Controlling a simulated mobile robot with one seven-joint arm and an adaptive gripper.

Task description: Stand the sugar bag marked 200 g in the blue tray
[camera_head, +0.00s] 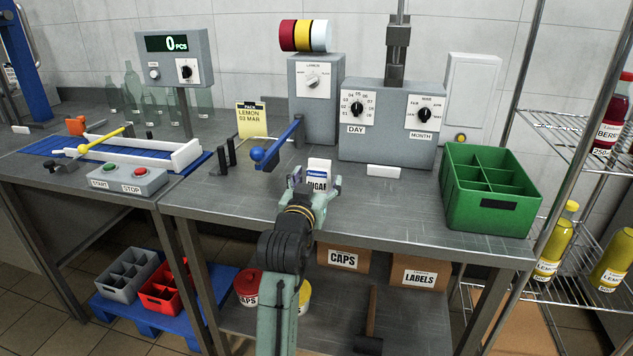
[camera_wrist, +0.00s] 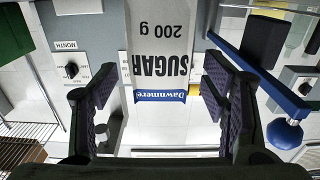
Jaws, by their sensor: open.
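A white sugar bag (camera_head: 319,164) with a blue band stands on the bench, its lower part partly hidden by my gripper (camera_head: 314,184). In the wrist view the bag (camera_wrist: 158,45) appears upside down, reads "SUGAR 200 g", and runs past the top edge. My gripper (camera_wrist: 160,82) is open, one finger on each side of the bag, with visible gaps to both sides. I cannot pick out a blue tray in either view.
A green divided crate (camera_head: 456,205) stands at the bench's right. A blue-knobbed lever (camera_head: 258,154) is just left of the bag, and a grey dial box (camera_head: 385,145) stands behind. A blue pallet (camera_head: 125,312) holding crates lies on the floor.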

